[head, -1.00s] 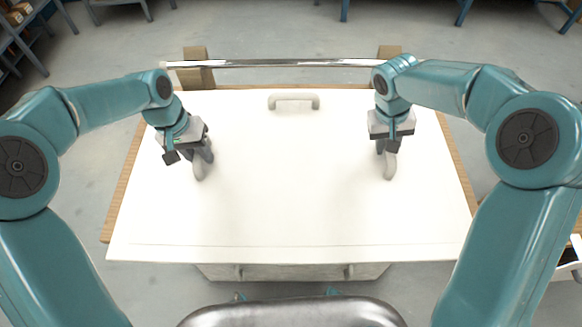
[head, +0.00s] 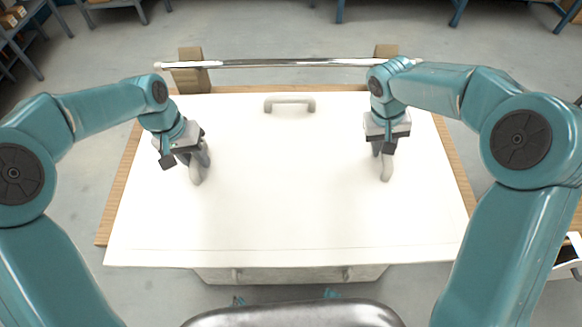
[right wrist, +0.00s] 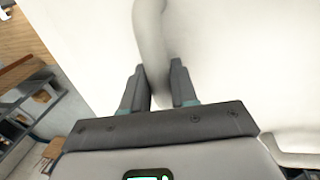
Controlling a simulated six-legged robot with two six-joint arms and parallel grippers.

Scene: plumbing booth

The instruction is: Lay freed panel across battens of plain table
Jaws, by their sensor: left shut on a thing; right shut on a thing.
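A large white panel (head: 285,205) lies over a wooden table (head: 455,165) and covers most of its top. Its near edge overhangs the table's front. My left gripper (head: 197,170) is shut on a pale handle (head: 198,178) on the panel's left side. My right gripper (head: 387,155) is shut on a matching handle (head: 386,172) on the right side. In the right wrist view the right fingers (right wrist: 165,88) close around the pale handle (right wrist: 150,45). The battens are hidden, so I cannot tell whether the panel touches them.
A third pale handle (head: 290,103) sits free near the panel's far edge. A chrome pipe (head: 285,63) spans two wooden blocks (head: 190,72) behind the panel. Blue shelving (head: 25,35) stands far left. Grey floor (head: 265,30) is open beyond the table.

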